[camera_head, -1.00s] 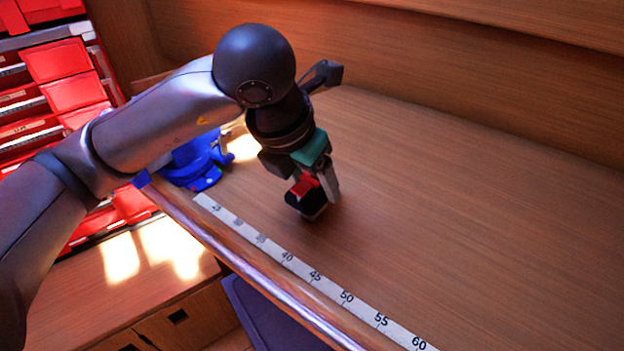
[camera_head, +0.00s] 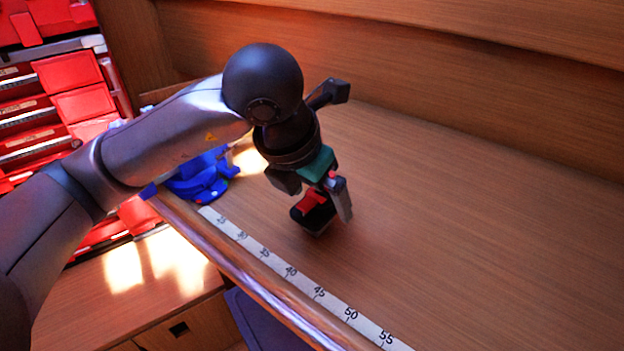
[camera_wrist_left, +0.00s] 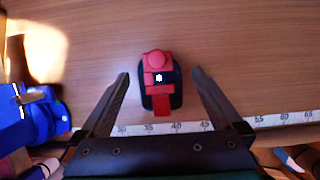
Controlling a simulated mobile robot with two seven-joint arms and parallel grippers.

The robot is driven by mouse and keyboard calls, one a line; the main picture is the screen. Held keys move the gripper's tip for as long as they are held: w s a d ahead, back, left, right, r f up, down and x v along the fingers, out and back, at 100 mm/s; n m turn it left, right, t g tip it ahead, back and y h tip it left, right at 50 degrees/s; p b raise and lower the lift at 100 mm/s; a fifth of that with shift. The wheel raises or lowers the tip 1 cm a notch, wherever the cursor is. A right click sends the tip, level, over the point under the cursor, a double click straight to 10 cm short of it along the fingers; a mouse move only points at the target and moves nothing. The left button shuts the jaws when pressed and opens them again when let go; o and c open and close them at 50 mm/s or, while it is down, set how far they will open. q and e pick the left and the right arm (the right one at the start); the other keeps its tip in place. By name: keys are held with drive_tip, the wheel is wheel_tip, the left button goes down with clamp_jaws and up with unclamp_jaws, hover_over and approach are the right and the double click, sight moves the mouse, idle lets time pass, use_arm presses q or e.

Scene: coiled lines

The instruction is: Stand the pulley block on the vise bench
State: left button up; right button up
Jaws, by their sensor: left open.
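The pulley block (camera_head: 313,212), red and black, is on the wooden vise bench (camera_head: 470,230) behind the ruler strip. In the left wrist view the block (camera_wrist_left: 160,84) shows a red round top and a dark body. My left gripper (camera_head: 320,203) is open and points down over the block. In the left wrist view its fingers stand on either side of the block with a gap on each side. The gripper partly covers the block in the head view. My right gripper does not show.
A blue vise (camera_head: 203,178) stands at the bench's left end, behind my left arm; it also shows in the left wrist view (camera_wrist_left: 35,110). A ruler strip (camera_head: 305,283) runs along the front edge. Red drawers (camera_head: 75,90) stand at the left. The bench to the right is clear.

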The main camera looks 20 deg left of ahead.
use_arm(q)
drive_tip(key=shift+r, duration=0.45)
drive_tip(key=p+v, duration=0.2)
drive_tip(key=v, duration=0.9)
drive_tip(key=shift+s, duration=0.2)
drive_tip(key=shift+a, duration=0.1)
